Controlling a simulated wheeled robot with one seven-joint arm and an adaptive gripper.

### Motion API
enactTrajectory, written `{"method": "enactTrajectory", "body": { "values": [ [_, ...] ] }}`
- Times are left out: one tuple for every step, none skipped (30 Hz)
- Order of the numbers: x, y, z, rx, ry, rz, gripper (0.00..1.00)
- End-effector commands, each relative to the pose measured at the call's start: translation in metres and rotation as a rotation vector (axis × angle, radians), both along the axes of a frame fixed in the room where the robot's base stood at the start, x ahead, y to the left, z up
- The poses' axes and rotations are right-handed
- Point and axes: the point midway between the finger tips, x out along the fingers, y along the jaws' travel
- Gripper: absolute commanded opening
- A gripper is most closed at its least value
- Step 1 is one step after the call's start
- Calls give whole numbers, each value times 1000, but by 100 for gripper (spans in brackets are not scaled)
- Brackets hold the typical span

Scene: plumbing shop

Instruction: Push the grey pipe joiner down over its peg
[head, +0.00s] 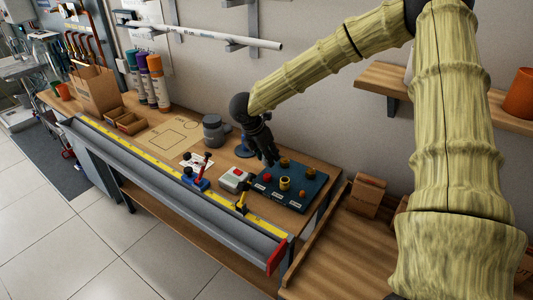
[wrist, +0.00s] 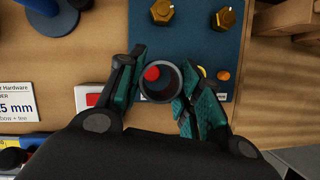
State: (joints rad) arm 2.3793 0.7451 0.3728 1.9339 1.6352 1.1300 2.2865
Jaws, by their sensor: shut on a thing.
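The grey pipe joiner (wrist: 164,99) is a short open ring in the wrist view. My gripper (wrist: 158,84) is shut on it, with one teal-padded finger on each side. Through its bore I see a red peg top (wrist: 151,74), off centre toward the upper left. In the head view, my gripper (head: 272,160) hangs over the back left part of the blue peg board (head: 312,184), close above the red peg (head: 267,177). The joiner is not distinct there. How high it is above the peg, or whether they touch, I cannot tell.
Brass fittings (wrist: 225,18) and a yellow ring (head: 284,183) stand on the board. A grey trough (head: 180,189) runs along the bench front.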

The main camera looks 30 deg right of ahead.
Motion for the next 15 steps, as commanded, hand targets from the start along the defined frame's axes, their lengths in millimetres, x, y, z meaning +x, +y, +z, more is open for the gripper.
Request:
{"method": "enactTrajectory", "body": {
  "values": [
    [2,-2,-1,0,1,-9,19],
    [2,-2,-2,-1,1,-13,19],
    [3,-3,-3,-1,1,-17,19],
    [3,-3,-4,-1,0,-17,19],
    [3,-3,-5,-1,1,-19,19],
    [3,-3,-6,-1,1,-19,19],
    [3,-3,-7,-1,0,-17,19],
    [3,-3,-9,-1,0,-17,19],
    [3,-3,-11,-1,0,-17,19],
    [3,-3,-13,-1,0,-17,19],
    [3,-3,-15,-1,0,-17,19],
    [3,-3,-18,-1,1,-17,19],
    [3,-3,-20,0,1,-17,19],
    [3,-3,-23,0,1,-17,19],
    [3,-3,-26,0,1,-17,19]
  ]
}}
